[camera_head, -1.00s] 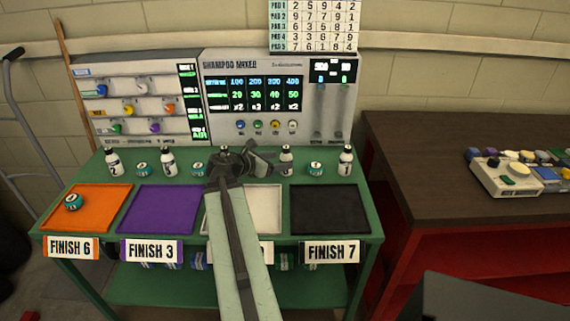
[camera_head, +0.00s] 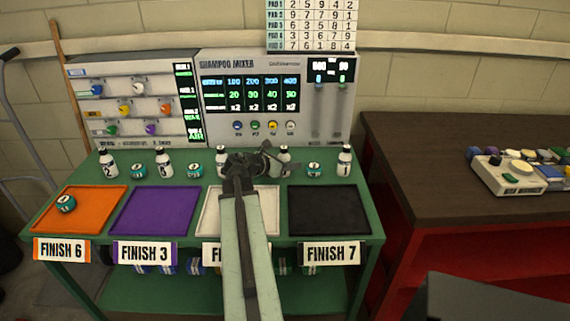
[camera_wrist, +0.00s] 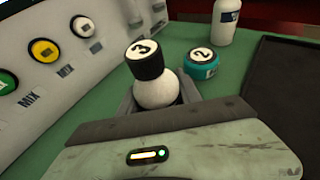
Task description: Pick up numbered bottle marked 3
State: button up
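The bottle marked 3 (camera_wrist: 152,90) is white with a black cap. In the wrist view it stands upright between the fingers of my gripper (camera_wrist: 158,104), and its lower part is hidden. In the head view this bottle (camera_head: 285,157) is partly covered by my gripper (camera_head: 272,157), at the back of the green table. The fingers look spread on either side of it; contact is not clear. A teal jar marked 2 (camera_wrist: 203,62) stands close to its right.
The shampoo mixer (camera_head: 225,135) is just behind the bottle row. Other bottles, such as one at the right (camera_head: 346,162), and jars (camera_head: 314,170) flank the gripper. Orange (camera_head: 95,210), purple (camera_head: 155,211), white (camera_head: 207,212) and black (camera_head: 328,211) pads lie in front.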

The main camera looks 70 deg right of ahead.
grip_shut()
jog(key=shift+r, duration=0.15)
notch_tip(320, 180, up, 10)
jog(key=p, duration=1)
